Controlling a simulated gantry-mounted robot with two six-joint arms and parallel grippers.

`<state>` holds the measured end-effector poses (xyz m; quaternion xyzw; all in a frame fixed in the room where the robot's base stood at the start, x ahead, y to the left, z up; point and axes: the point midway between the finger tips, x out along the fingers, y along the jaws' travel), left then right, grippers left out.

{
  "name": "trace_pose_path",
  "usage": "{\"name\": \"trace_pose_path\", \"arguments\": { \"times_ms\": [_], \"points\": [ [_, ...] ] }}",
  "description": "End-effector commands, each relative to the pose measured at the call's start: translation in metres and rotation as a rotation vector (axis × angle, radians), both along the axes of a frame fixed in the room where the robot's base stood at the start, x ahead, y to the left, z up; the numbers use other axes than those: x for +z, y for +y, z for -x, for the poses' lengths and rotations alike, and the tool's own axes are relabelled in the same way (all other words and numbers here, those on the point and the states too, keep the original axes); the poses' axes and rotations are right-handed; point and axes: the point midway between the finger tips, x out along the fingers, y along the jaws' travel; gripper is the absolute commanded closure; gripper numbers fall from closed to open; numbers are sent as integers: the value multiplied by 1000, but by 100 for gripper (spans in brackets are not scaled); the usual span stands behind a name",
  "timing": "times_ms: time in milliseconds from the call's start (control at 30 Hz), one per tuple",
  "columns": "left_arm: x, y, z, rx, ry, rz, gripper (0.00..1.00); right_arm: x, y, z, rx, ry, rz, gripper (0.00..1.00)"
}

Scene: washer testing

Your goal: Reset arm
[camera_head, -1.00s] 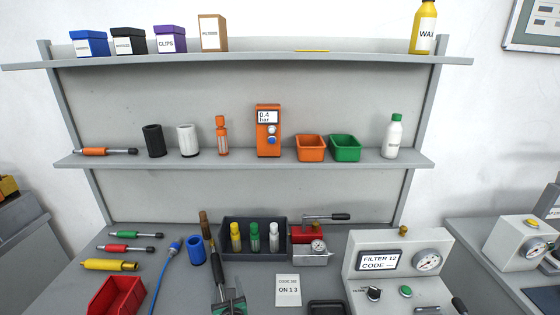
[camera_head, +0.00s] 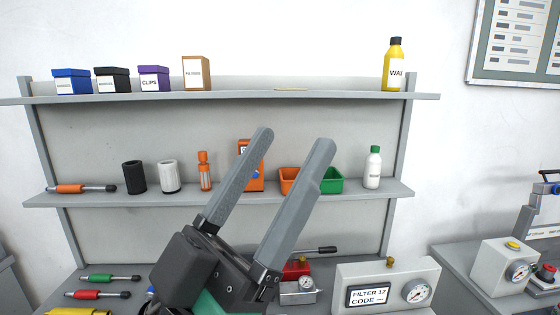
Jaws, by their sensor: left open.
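My left gripper (camera_head: 292,143) rises from the bottom middle of the head view, with its two long grey fingers pointing up and slightly right. The fingers are apart with nothing between them, so it is open and empty. It stands in front of the shelf unit and partly hides the orange gauge device (camera_head: 243,149), the orange bin (camera_head: 288,180) and the middle of the bench. My right gripper is not in view.
The lower shelf (camera_head: 390,190) holds black and white cylinders, an orange bottle, a green bin (camera_head: 332,180) and a white bottle (camera_head: 373,168). The upper shelf holds small boxes and a yellow wax bottle (camera_head: 394,65). A filter test unit (camera_head: 388,283) stands at lower right.

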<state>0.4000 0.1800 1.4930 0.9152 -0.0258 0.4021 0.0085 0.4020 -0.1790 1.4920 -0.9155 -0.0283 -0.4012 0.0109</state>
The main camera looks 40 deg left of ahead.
Motion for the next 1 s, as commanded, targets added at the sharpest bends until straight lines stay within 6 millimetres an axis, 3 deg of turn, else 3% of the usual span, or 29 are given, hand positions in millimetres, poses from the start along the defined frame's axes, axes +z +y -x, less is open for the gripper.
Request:
{"name": "trace_pose_path", "arguments": {
  "times_ms": [233,367,467,900,1000],
  "points": [
    [5,0,-1,-4,2,1,29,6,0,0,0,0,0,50],
    [36,0,-1,-5,2,2,29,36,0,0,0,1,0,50],
    [77,0,-1,-6,2,2,29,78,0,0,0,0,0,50],
    [296,0,-1,-6,2,2,29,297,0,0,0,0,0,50],
    [329,0,-1,-7,1,2,29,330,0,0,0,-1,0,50]
  ]
}}
